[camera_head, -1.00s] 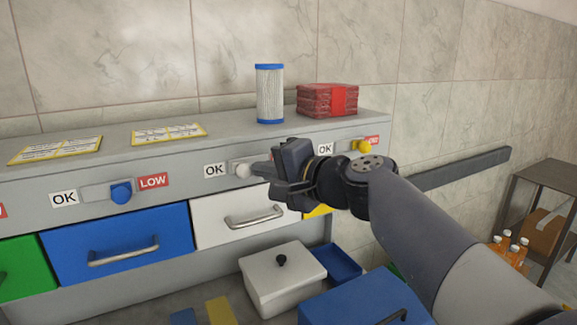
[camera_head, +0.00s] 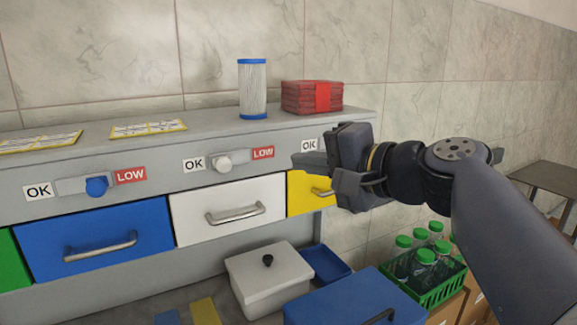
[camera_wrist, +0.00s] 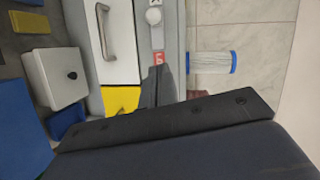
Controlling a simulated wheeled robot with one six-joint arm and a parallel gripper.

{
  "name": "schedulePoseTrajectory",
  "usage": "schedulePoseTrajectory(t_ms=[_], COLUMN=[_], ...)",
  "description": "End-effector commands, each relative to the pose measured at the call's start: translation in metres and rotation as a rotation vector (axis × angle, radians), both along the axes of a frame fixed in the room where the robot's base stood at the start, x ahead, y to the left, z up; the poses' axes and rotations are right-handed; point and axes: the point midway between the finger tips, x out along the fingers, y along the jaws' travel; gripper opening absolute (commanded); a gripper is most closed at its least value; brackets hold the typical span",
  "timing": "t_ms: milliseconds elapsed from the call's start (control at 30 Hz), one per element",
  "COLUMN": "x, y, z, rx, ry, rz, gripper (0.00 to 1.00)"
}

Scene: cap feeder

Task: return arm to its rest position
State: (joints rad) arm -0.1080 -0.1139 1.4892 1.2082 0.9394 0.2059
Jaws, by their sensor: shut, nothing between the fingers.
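My gripper (camera_head: 302,161) is shut and empty, held in front of the grey feeder panel at the right end of the feeder. It points left, over the upper part of the yellow drawer (camera_head: 305,190). It covers the yellow drawer's knob and part of its label strip. The white knob (camera_head: 223,163) stands to the left of the gripper, apart from it, between an OK and a LOW label. In the wrist view, the white knob (camera_wrist: 153,16) shows at the top, and a dark part of the gripper covers the lower area.
A blue-ended filter (camera_head: 252,90) and a red stack (camera_head: 312,97) stand on the shelf top above the gripper. A white lidded box (camera_head: 268,283) and a blue box (camera_head: 345,300) sit below. A green crate (camera_head: 440,287) of bottles is under my arm.

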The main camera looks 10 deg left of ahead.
Motion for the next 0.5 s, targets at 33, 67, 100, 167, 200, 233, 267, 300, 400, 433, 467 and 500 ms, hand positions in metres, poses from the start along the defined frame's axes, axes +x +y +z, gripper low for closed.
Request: schedulePoseTrajectory(t_ms=[33,67,100,167,200,233,267,300,400,433,467,500], x=[-0.0018,-0.0027,-0.0035,-0.0042,-0.0045,-0.0046,-0.0047,-0.0046,-0.0046,-0.0045,-0.0045,-0.0043], y=[-0.0033,-0.0045,-0.0058,-0.0066,-0.0069,-0.0069,-0.0069,-0.0068,-0.0067,-0.0066,-0.0065,-0.0062], z=[-0.0001,0.0001,0.0005,0.0008,0.0010,0.0011,0.0012,0.0012,0.0013,0.0012,0.0012,0.0012], rx=[0.000,-0.001,0.000,0.000,0.000,0.000,0.000,0.000,0.000,0.000,0.000,0.000], ry=[0.000,0.000,0.001,0.001,0.001,0.001,0.001,0.001,0.001,0.001,0.001,0.002], rz=[-0.001,-0.001,-0.001,0.000,0.000,0.000,0.000,0.000,0.000,0.000,0.000,0.001], gripper=[0.00,0.00,0.00,0.00,0.00,0.00,0.00,0.00,0.00,0.00,0.00,0.00])
